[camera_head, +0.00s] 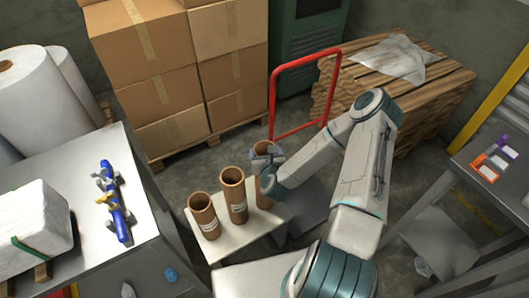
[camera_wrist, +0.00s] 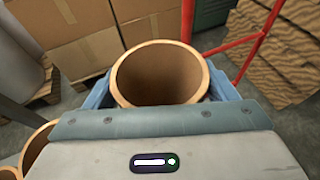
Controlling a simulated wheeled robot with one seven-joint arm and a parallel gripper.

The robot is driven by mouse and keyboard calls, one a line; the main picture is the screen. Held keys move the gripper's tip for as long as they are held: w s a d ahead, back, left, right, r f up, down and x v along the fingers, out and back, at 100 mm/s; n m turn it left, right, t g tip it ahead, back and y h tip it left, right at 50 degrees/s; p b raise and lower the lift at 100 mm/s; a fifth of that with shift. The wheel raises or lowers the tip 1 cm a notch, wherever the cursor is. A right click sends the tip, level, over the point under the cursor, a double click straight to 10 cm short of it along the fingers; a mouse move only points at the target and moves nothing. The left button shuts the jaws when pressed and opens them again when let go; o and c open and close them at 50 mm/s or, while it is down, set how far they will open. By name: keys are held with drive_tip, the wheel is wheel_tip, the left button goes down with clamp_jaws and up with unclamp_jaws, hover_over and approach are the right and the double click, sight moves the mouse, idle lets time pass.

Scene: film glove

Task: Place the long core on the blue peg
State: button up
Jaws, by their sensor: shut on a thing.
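Several brown cardboard cores show in the head view: a left core (camera_head: 204,216), a middle core (camera_head: 232,190) and a right core (camera_head: 264,186). The left and middle cores stand upright on a small pale stand (camera_head: 241,232). My gripper (camera_head: 265,158) is shut on the right core near its top. In the wrist view the held core (camera_wrist: 158,76) shows its open mouth between my blue fingers. Its lower end is partly hidden, so I cannot tell whether it touches the stand. A blue fixture with grey and yellow parts (camera_head: 118,210) is on the left table; I cannot make out a separate peg.
The left metal table (camera_head: 100,262) also bears a wrapped white block (camera_head: 38,222). Stacked cartons (camera_head: 150,60) and a red hand-truck frame (camera_head: 272,100) stand behind the cores. A right table (camera_head: 505,170) bears small orange and purple items (camera_head: 485,168).

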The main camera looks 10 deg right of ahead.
drive_tip(key=o, duration=1.4)
